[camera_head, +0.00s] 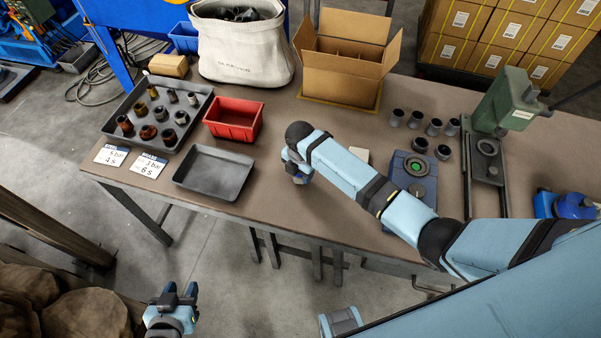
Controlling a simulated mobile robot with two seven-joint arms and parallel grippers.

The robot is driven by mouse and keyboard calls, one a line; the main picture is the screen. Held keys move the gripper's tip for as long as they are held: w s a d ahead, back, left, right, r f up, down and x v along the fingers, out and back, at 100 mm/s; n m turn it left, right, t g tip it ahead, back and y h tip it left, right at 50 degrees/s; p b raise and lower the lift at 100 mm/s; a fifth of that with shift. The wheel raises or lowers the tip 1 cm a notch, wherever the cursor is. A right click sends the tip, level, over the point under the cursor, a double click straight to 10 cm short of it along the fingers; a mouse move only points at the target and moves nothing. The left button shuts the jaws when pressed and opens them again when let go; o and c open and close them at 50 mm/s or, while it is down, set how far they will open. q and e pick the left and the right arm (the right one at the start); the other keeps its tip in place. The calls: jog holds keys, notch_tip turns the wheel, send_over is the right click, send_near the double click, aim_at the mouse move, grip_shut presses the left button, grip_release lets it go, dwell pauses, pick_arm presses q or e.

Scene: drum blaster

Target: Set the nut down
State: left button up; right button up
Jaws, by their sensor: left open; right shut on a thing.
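My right gripper (300,176) is over the front middle of the brown table (285,150), pointing down, to the right of the empty dark grey tray (213,172). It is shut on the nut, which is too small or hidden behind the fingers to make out. I cannot tell whether the nut touches the table. My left gripper (178,290) is open and empty, low in front of the table and clear of it. A black tray (198,92) at the left holds several metal nuts and fittings (148,131), some dark, some rusty or brassy.
A red bin (233,119) stands behind the grey tray. Two label cards (149,165) lie at the left front. A blue unit with a green button (416,166), several dark rings (434,127) and a green press (505,103) are at the right. A cardboard box (345,62) and white bag (243,47) stand behind.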

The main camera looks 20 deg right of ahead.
jog(key=shift+f, duration=0.5)
jog(key=shift+f, duration=0.1)
jog(key=o, duration=1)
jog(key=shift+o, duration=0.2)
